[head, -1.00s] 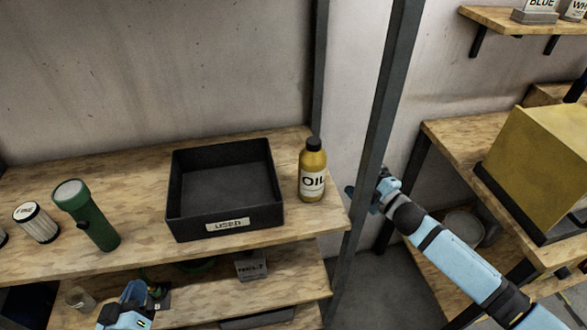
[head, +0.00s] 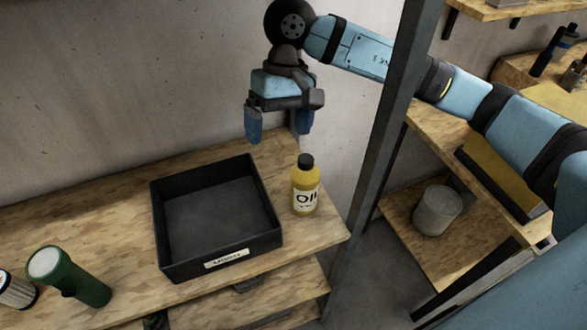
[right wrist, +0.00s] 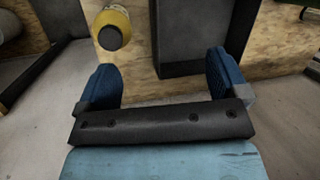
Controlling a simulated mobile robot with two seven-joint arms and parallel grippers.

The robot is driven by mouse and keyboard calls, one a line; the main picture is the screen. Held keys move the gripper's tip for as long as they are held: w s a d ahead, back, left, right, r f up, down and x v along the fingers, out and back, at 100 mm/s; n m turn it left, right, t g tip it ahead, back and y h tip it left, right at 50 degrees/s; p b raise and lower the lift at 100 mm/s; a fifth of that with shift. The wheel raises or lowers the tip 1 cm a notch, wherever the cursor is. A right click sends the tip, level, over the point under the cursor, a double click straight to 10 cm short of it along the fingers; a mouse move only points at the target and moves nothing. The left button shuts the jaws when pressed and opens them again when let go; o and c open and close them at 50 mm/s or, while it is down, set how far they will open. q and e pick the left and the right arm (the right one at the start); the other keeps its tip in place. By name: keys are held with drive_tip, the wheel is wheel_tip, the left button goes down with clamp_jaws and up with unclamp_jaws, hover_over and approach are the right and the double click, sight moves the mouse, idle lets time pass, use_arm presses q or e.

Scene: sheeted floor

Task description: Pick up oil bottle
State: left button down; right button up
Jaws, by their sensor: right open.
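The oil bottle (head: 305,186) is yellow with a black cap and a white label. It stands upright on the wooden shelf, just right of the black tray. My right gripper (head: 278,138) is open and empty, above and behind the bottle, with its fingers pointing down. In the right wrist view the bottle (right wrist: 113,22) shows from above at the top, beyond the two blue fingers (right wrist: 163,78) and apart from them. My left gripper is not in view.
The black tray (head: 162,237) sits beside the bottle. A dark metal post (head: 385,120) rises right of the shelf. A grey canister (head: 437,211) is on the lower right shelf.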

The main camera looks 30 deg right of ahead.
sight(305, 159)
drive_tip(key=d+f+h, duration=0.1)
drive_tip(key=f, duration=0.1)
drive_tip(key=d+f+n+h+p, duration=0.1)
drive_tip(key=f, duration=0.1)
drive_tip(key=d+f+n+h+p, duration=0.1)
drive_tip(key=d+f, duration=0.1)
drive_tip(key=shift+s+d+f+t, duration=0.1)
drive_tip(key=shift+s+t, duration=0.2)
drive_tip(key=shift+t, duration=0.1)
drive_tip(key=f, duration=0.1)
drive_tip(key=s+f+p, duration=0.1)
drive_tip(key=f, duration=0.1)
drive_tip(key=f+p, duration=0.1)
drive_tip(key=shift+s+d+f, duration=0.15)
drive_tip(key=shift+d+f, duration=0.05)
drive_tip(key=shift+d, duration=0.05)
drive_tip(key=shift+f, duration=0.45)
drive_tip(key=shift+c, duration=0.4)
drive_tip(key=c, duration=1.4)
drive_tip(key=shift+c, duration=0.5)
